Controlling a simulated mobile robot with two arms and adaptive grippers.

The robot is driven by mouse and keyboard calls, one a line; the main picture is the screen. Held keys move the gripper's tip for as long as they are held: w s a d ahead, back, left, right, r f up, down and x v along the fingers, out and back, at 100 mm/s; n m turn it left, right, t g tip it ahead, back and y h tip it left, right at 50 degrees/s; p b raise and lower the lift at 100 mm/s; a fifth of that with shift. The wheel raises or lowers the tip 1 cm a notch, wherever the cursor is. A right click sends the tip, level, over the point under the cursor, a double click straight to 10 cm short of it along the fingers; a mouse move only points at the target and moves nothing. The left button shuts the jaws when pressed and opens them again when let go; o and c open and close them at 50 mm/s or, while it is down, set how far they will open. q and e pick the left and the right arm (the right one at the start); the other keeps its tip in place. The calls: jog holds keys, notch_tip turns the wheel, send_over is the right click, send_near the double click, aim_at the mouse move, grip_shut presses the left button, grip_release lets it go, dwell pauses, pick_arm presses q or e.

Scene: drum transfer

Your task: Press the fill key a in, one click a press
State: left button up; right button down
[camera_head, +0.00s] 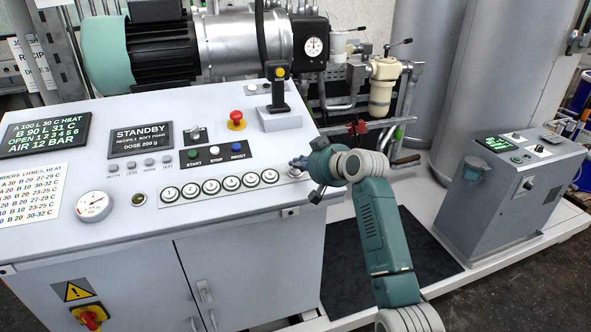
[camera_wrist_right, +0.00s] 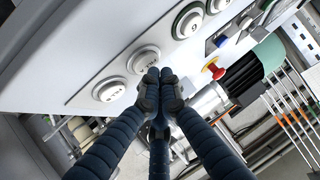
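A row of large round white keys (camera_head: 211,186) with dark rings runs along the front of the sloped grey panel. One more round white key (camera_head: 294,173) sits at its right end, partly hidden by my gripper. No label reading fill a can be made out, so I cannot tell which key it is. My right gripper (camera_head: 298,162) is over the right end of the row. In the right wrist view its dark fingertips (camera_wrist_right: 160,76) are together, empty, close to a round key (camera_wrist_right: 143,59); contact cannot be told. My left gripper is out of view.
A joystick (camera_head: 279,95) and a red mushroom button (camera_head: 236,120) stand behind the keys. The display (camera_head: 142,139) reads STANDBY. A smaller console (camera_head: 510,190) stands apart at the right, with dark floor mat between.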

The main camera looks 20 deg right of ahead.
jog(key=shift+f, duration=0.15)
dwell(0.4)
jog(key=shift+w+f, duration=0.1)
jog(key=shift+f, duration=0.2)
dwell(0.3)
jog(key=shift+r+p, duration=0.35)
jog(key=shift+p, duration=0.3)
